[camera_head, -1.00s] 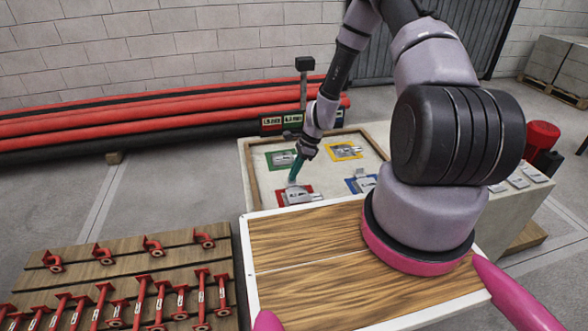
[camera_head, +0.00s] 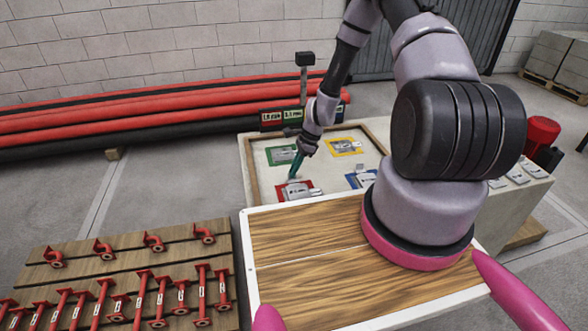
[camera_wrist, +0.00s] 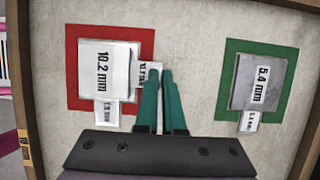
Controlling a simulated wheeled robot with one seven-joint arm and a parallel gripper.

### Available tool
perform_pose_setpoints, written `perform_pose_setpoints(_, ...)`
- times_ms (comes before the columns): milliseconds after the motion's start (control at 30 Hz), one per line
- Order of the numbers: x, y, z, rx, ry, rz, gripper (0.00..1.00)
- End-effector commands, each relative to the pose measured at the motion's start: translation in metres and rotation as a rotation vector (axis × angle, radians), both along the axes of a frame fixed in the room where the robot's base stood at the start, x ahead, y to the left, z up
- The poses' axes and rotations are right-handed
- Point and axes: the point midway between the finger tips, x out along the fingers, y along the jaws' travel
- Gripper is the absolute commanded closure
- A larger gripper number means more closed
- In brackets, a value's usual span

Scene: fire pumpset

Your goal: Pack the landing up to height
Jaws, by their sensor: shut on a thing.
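My gripper (camera_wrist: 158,85) has its teal fingers close together at a small labelled tab (camera_wrist: 147,72) beside the plate marked 10.2 mm (camera_wrist: 104,68). The tab sits at the right edge of that plate, and its label is partly hidden by the fingers. The plate lies over the red square (camera_wrist: 74,45); a second tab (camera_wrist: 107,112) sticks out below it. In the head view my gripper (camera_head: 296,170) is over the red square (camera_head: 281,190). A grey plate marked 5.4 mm (camera_wrist: 258,80) lies on the green square (camera_wrist: 235,52).
A yellow square (camera_head: 329,147) and a blue square (camera_head: 351,183), each with a plate, share the wooden-rimmed tray (camera_head: 256,172). A small display (camera_head: 281,119) stands behind it. Red pipes (camera_head: 150,115) run along the wall. Red fittings (camera_head: 153,241) fill the left rack.

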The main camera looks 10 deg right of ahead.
Motion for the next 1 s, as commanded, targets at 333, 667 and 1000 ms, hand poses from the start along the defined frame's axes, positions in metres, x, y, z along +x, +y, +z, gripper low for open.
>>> perform_pose_setpoints(333, 0.000, 0.000, -0.006, 0.000, 0.000, 0.000, 1.00)
perform_pose_setpoints(667, 0.000, 0.000, -0.007, 0.000, 0.000, 0.000, 0.59)
perform_pose_setpoints(1000, 0.001, -0.005, 0.005, -0.002, -0.003, 0.000, 0.59)
